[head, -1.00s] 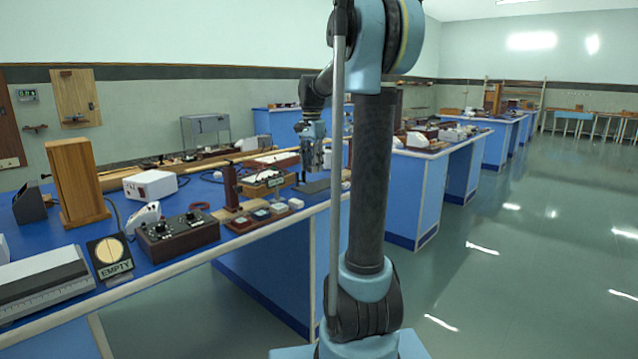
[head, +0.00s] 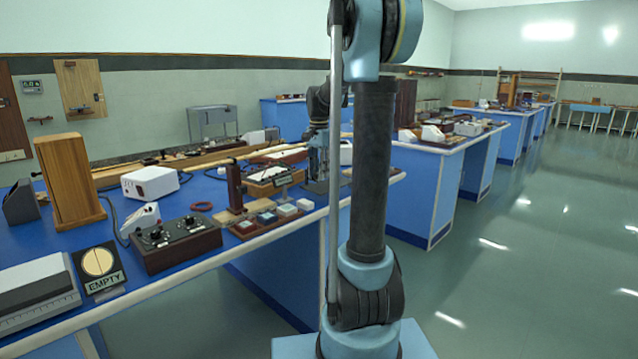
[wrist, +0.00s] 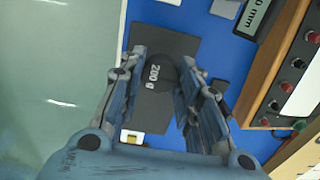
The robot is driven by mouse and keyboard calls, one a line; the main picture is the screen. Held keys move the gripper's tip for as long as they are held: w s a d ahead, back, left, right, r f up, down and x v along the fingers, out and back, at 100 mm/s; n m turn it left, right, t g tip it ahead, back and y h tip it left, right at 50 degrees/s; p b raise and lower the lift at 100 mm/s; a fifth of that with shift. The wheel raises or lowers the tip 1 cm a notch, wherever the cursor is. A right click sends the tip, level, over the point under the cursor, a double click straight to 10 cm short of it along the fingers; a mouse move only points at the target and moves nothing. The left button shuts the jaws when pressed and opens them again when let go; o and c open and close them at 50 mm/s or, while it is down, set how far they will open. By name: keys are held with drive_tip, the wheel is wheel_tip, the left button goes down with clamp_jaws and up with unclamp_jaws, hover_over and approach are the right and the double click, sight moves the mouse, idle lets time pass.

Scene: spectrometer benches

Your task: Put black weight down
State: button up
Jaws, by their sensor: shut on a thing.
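The black weight (wrist: 158,78), a dark disc marked 200 g, sits between the fingers of my gripper (wrist: 163,58) in the wrist view. The fingers are shut on its sides. Under it lies a dark grey rectangular pad (wrist: 165,40) on the blue bench top. I cannot tell whether the weight touches the pad. In the head view my gripper (head: 318,165) points down, low over the bench near its front edge; the weight cannot be made out there.
A wooden-sided instrument (wrist: 262,75) with knobs stands close right of the gripper in the wrist view. Left is the bench edge and open floor (wrist: 55,70). In the head view, a dark control box (head: 177,245) and an EMPTY sign (head: 100,268) stand further left.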

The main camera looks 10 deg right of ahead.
drive_tip(key=shift+f, duration=1.95)
drive_tip(key=o, duration=1.2)
wheel_tip(320, 180, up, 12)
drive_tip(key=shift+r, duration=0.1)
